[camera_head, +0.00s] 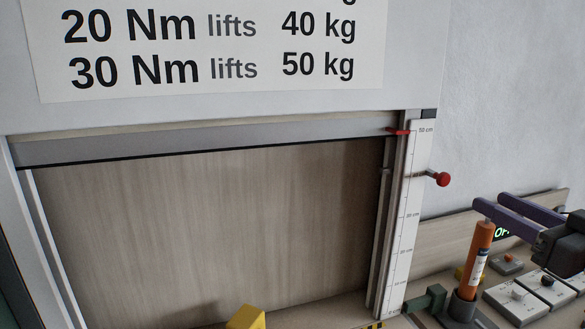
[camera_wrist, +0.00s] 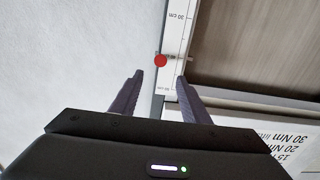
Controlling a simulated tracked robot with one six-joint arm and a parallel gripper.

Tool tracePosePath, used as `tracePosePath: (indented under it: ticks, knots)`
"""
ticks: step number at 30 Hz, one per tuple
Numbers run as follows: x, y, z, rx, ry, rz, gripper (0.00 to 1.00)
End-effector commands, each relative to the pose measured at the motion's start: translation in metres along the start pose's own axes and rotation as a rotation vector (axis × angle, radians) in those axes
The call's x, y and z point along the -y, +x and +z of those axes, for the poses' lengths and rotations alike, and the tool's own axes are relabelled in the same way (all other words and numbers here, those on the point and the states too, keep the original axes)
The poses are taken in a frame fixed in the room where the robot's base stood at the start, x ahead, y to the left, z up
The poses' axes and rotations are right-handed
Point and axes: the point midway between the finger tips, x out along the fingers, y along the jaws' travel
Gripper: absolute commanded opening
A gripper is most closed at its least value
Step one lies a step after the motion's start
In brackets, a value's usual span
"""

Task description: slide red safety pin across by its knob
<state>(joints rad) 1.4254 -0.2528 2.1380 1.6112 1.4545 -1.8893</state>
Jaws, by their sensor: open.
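The red knob (camera_head: 443,179) of the safety pin sticks out to the right of the shutter's right guide rail on a thin metal stem. In the wrist view the red knob (camera_wrist: 160,60) lies ahead of the fingertips, centred in the gap between them and close to the scale strip. My gripper (camera_head: 491,201) is open and empty, to the right of the knob in the head view. Its purple fingers (camera_wrist: 159,78) also show spread in the wrist view, apart from the knob. The grey shutter (camera_head: 200,143) is near the top of its opening.
A white centimetre scale (camera_head: 405,230) runs down the rail, with a red pointer (camera_head: 398,132) near 50 cm. Below my gripper stand an orange cylinder (camera_head: 473,265) and control boxes (camera_head: 517,297). A yellow block (camera_head: 246,317) is at bottom centre. The wall beside the knob is clear.

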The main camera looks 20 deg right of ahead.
Motion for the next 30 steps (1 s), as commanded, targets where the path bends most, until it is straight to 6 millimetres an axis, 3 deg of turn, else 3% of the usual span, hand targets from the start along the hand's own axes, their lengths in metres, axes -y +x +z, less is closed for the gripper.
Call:
tracePosePath:
  ticks: [11,30]
  knots:
    - [0.001,0.014,0.0,0.001,0.001,-0.005,0.42]
    - [0.003,0.081,0.001,0.002,0.003,-0.008,0.42]
